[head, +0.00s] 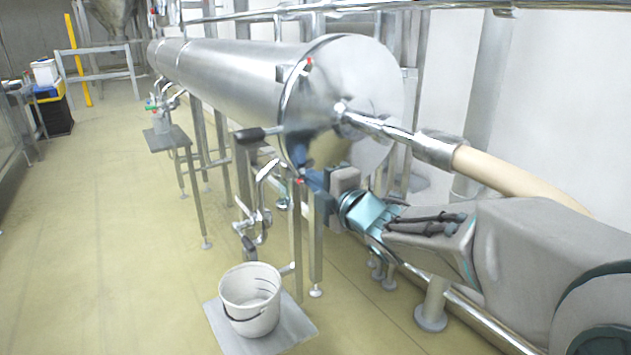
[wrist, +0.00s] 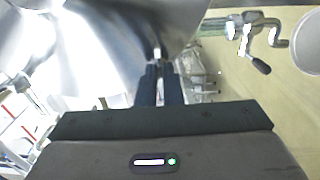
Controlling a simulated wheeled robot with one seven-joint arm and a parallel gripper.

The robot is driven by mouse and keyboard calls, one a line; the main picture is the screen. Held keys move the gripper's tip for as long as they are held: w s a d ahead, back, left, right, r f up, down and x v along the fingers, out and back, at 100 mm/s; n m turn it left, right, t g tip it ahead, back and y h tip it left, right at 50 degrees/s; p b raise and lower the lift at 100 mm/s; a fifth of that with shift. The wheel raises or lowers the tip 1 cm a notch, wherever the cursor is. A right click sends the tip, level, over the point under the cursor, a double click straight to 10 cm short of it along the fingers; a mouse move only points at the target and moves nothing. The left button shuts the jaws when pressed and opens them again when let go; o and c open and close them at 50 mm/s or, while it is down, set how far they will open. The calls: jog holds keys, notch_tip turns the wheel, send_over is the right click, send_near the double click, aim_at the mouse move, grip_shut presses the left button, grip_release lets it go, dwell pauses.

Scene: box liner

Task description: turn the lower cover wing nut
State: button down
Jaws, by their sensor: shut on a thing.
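The steel cover (head: 365,85) closes the near end of a long horizontal steel vessel (head: 225,65). A small red-tipped part, the lower cover wing nut (head: 299,181), sits at the cover's lower rim. My gripper (head: 308,179) reaches it from the right, with its dark blue fingers at the rim. In the wrist view the two fingers (wrist: 160,72) are close together, shut on a small bright metal piece (wrist: 157,52) at the cover's edge. The fingers hide most of the nut, so its angle cannot be told. A similar red-tipped nut (head: 309,61) is at the upper rim.
A thick beige hose (head: 510,178) joins the cover's centre pipe, above my arm. A valve with a crank handle (head: 262,205) hangs left of my gripper. Steel legs stand below. The left floor is open.

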jog(key=shift+m+p, duration=2.25)
jog(key=shift+m, duration=6.55)
jog(key=c, duration=1.6)
grip_release()
